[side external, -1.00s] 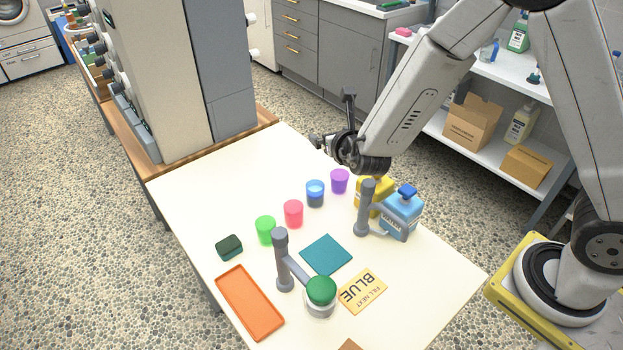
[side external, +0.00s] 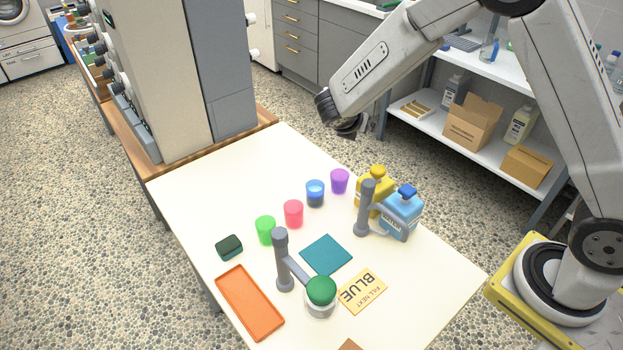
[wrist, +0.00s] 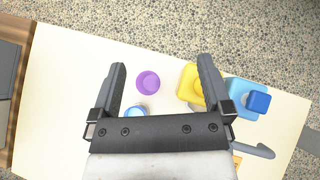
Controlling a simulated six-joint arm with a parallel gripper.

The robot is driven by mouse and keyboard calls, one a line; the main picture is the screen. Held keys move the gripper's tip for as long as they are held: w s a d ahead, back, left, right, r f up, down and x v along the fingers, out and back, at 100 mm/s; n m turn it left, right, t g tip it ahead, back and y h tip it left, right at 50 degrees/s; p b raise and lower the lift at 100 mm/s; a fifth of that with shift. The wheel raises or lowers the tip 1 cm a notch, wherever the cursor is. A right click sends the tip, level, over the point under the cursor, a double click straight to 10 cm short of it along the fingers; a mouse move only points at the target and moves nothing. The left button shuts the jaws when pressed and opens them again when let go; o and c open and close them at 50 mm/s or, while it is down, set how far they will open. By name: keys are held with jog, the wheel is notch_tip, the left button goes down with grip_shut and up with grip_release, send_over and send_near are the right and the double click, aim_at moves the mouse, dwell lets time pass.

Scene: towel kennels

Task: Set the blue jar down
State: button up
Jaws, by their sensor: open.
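The blue jar (side external: 315,194) stands upright on the white table, in a row between the pink jar (side external: 293,214) and the purple jar (side external: 339,181). It looks dark in its lower part. In the wrist view the blue jar (wrist: 134,109) is partly hidden by my gripper's body. My gripper (wrist: 161,62) is open and empty, with its fingers apart, above the table and clear of every jar. The purple jar (wrist: 148,82) shows between the fingers, below them. In the side view my arm's end is high beyond the table's back edge and its fingers are hard to make out.
A green jar (side external: 265,229) ends the row. A yellow bottle (side external: 373,194) and a blue bottle (side external: 401,216) stand right, by a grey post (side external: 366,208). A second post (side external: 282,259), teal cloth (side external: 326,255), orange tray (side external: 249,301) and "BLUE" card (side external: 362,291) are nearer. The table's back is clear.

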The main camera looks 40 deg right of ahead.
jog(key=w+a+m+g+y, duration=0.3)
jog(key=w+a+m+y, duration=0.1)
jog(key=a+y, duration=0.5)
jog(key=shift+a+f, duration=0.15)
jog(key=shift+f, duration=9.2)
jog(key=c, duration=1.3)
jog(key=shift+r, duration=0.1)
notch_tip(320, 180, up, 10)
